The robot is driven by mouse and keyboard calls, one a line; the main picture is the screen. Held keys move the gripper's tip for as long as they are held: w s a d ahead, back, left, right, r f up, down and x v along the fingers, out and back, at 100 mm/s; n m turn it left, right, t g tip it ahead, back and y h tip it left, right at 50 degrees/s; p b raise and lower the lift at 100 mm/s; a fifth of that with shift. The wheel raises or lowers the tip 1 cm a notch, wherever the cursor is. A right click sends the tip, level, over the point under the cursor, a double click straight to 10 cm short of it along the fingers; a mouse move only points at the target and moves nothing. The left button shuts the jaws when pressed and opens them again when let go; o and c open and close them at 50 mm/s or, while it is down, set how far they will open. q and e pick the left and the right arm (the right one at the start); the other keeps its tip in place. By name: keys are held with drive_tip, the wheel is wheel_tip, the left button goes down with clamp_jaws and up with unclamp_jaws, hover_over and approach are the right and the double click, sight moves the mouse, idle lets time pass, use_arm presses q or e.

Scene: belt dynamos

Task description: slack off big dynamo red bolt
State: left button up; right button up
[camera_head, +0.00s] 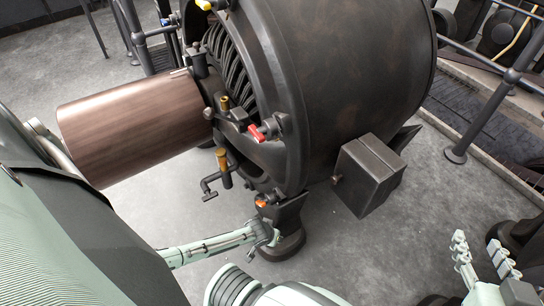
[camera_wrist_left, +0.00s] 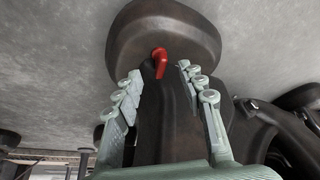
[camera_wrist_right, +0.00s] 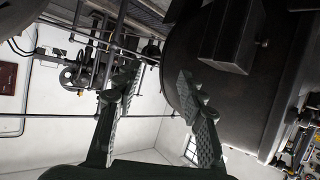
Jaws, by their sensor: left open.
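The big dynamo (camera_head: 340,70) is a dark round machine with a coiled inside and a brown cylinder on its left. A red bolt handle (camera_head: 265,131) sits on its front rim in the head view. My left gripper (camera_head: 268,234) is beside the dynamo's dark foot, low down. In the left wrist view, its open fingers (camera_wrist_left: 157,88) stand either side of a dark post, with a red handle (camera_wrist_left: 160,62) between and beyond the fingertips, not gripped. I cannot tell whether this is the same red bolt. My right gripper (camera_head: 480,249) is open and empty at lower right.
An orange handle (camera_head: 265,201) is on the dynamo's support, and a brass-coloured handle (camera_head: 224,168) is on its front. A dark box (camera_head: 368,175) juts from its right side. A railing (camera_head: 490,110) runs along the right. Grey floor between is clear.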

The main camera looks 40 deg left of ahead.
use_arm(q)
drive_tip(key=b+x, duration=0.1)
drive_tip(key=x, duration=0.2)
drive_tip(key=shift+w+f+b, duration=0.15)
drive_tip(key=shift+f+b, duration=0.2)
drive_tip(key=shift+b, duration=0.05)
drive_tip(key=shift+f, duration=0.1)
use_arm(e)
drive_tip(key=a+r+t+y, duration=0.3)
drive_tip(key=a+r+t, duration=0.2)
drive_tip(key=r, duration=0.5)
drive_tip(key=shift+w+a+r+y, duration=0.2)
drive_tip(key=shift+w+a+y, duration=0.1)
drive_tip(key=shift+w, duration=0.15)
